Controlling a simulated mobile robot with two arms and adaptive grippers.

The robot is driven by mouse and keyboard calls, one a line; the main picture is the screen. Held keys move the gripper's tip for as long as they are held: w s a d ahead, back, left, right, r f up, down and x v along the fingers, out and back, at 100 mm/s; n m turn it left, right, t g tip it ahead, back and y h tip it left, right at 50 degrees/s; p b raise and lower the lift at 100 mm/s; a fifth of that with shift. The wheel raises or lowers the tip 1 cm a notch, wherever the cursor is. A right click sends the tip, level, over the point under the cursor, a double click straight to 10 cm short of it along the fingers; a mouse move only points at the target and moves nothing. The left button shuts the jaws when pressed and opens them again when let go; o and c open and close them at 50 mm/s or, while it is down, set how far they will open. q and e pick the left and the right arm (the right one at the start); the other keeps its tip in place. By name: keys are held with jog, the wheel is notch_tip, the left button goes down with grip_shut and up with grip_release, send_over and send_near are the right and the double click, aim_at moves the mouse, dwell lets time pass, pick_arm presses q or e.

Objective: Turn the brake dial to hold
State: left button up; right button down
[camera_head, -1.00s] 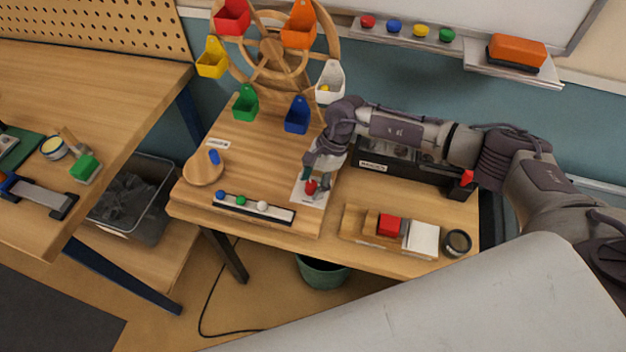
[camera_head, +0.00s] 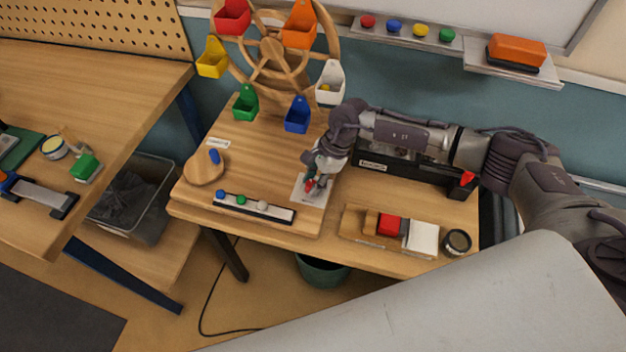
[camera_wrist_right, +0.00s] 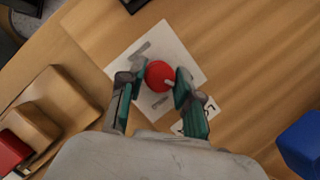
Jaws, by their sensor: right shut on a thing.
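The brake dial is a round red knob (camera_wrist_right: 157,72) on a pale square plate (camera_wrist_right: 185,58) in the right wrist view. A short white mark shows at the knob's lower right edge. Grey marks lie on the plate on two sides of the knob; I cannot read them. My right gripper (camera_wrist_right: 160,88) is shut on the knob, one teal-padded finger on each side. In the head view the right gripper (camera_head: 313,185) covers most of the knob, and the plate (camera_head: 310,196) shows around it. My left gripper is not in view.
A wooden wheel with coloured buckets (camera_head: 270,50) stands behind the plate. A wooden disc with a blue handle (camera_head: 203,170) and a slider strip (camera_head: 253,207) lie to its left. A black rail unit (camera_head: 415,172) and a wooden block holder (camera_head: 360,226) are to the right.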

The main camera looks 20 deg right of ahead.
jog(key=m+t, duration=0.1)
jog(key=m, duration=0.2)
jog(key=shift+r+m+t+p, duration=0.1)
jog(key=shift+m+t+p, duration=0.2)
jog(key=shift+p, duration=0.1)
jog(key=m+t+p, duration=0.1)
jog(key=m, duration=0.2)
jog(key=shift+s+m+h, duration=0.1)
jog(key=shift+m+h, duration=0.2)
jog(key=shift+a+m+t+h, duration=0.1)
jog(key=shift+m+t+h, duration=0.3)
jog(key=shift+m, duration=0.8)
jog(key=shift+m+t+h, duration=0.3)
jog(key=shift+m+t, duration=0.1)
jog(key=shift+m, duration=0.8)
jog(key=c, duration=0.8)
grip_release()
jog(key=shift+s, duration=0.1)
jog(key=v, duration=1.2)
